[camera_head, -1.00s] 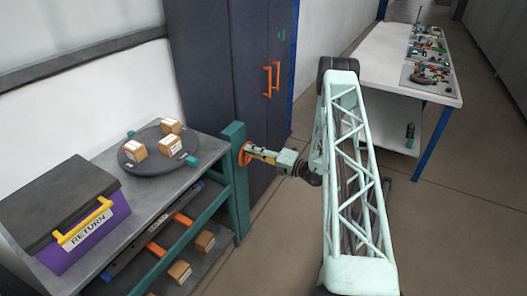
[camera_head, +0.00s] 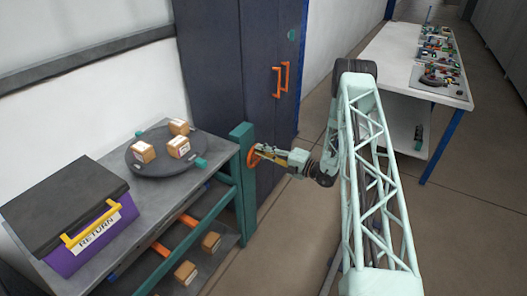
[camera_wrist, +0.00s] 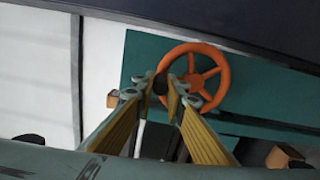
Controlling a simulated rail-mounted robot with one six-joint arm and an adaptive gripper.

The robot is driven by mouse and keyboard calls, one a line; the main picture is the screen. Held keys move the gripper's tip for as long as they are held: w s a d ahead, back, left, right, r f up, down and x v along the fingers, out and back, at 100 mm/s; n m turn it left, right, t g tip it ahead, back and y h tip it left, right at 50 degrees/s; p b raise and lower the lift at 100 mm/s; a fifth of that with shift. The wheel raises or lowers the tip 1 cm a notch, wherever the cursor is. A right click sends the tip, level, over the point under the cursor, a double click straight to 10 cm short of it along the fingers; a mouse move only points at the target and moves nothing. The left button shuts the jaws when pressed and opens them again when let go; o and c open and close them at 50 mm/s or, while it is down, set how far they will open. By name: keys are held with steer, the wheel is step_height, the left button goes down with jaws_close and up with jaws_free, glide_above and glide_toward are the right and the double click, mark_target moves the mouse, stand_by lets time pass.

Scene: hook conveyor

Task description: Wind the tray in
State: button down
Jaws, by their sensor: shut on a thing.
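An orange handwheel (camera_head: 253,156) is mounted on the teal end post of the grey workbench. In the wrist view the wheel (camera_wrist: 222,82) shows its rim and spokes against a teal plate. My gripper (camera_wrist: 162,84) is shut on a dark knob (camera_wrist: 160,85) at the wheel's left rim; the yellow fingers hide part of the wheel. In the head view my gripper (camera_head: 264,153) reaches the wheel from the right. A dark tray-like shelf (camera_head: 222,262) sits low under the bench with small cardboard boxes (camera_head: 211,241) on it. I cannot tell how far it is out.
On the bench stand a round dark turntable (camera_head: 140,166) with three boxes and a purple RETURN bin (camera_head: 66,262). A dark cabinet (camera_head: 222,60) with orange handles stands close behind the wheel. A white table (camera_head: 385,50) stands at the back right. Floor between is clear.

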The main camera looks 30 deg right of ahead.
steer(key=c, duration=2.9)
jaws_free()
steer(key=shift+s+d, duration=0.1)
steer(key=shift+v, duration=5.9)
